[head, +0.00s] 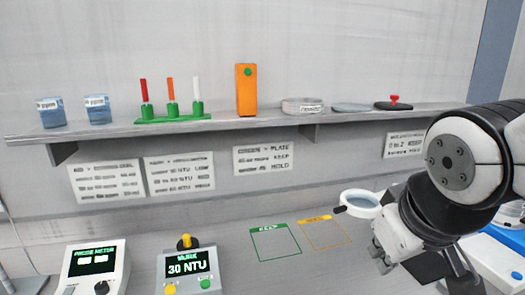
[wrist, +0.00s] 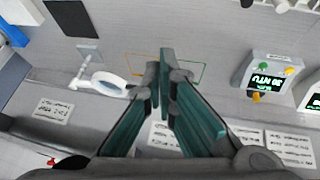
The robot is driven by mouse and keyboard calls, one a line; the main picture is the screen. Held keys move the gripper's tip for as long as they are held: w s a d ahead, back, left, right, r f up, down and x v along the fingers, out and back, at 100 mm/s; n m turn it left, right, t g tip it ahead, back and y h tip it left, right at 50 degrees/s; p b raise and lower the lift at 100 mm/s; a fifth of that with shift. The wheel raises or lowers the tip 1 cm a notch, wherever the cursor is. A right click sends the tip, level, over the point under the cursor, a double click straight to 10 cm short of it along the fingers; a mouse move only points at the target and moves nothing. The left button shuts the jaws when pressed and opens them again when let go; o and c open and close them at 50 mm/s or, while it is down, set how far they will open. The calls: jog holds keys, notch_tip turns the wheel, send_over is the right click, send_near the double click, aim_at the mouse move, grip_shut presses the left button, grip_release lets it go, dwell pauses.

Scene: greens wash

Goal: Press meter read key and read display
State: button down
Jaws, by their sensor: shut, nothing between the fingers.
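The murk meter (head: 188,268) stands at the lower middle-left of the head view. Its dark display (head: 187,262) reads "30 NTU". Below the display are a yellow key (head: 170,289) and a green key (head: 205,283); I cannot tell their labels. A yellow knob-like part with a dark tip (head: 187,242) sits on top. The meter also shows upside down at the right of the wrist view (wrist: 278,67). My gripper (head: 378,253) is at the right of the head view, well apart from the meter. In the wrist view its teal fingers (wrist: 160,62) are shut and empty.
A probe meter (head: 97,266) stands left of the murk meter. Green (head: 255,231) and orange (head: 311,222) outlined squares mark the counter. A round magnifier-like ring (head: 361,202) stands near my gripper. The shelf (head: 225,122) holds blue boxes, tubes and an orange block.

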jog(key=s+d+m, duration=0.1)
jog(key=s+m, duration=0.2)
jog(key=s, duration=0.4)
jog(key=shift+r+g+y, duration=0.15)
jog(key=shift+g+y, duration=0.25)
dwell(1.2)
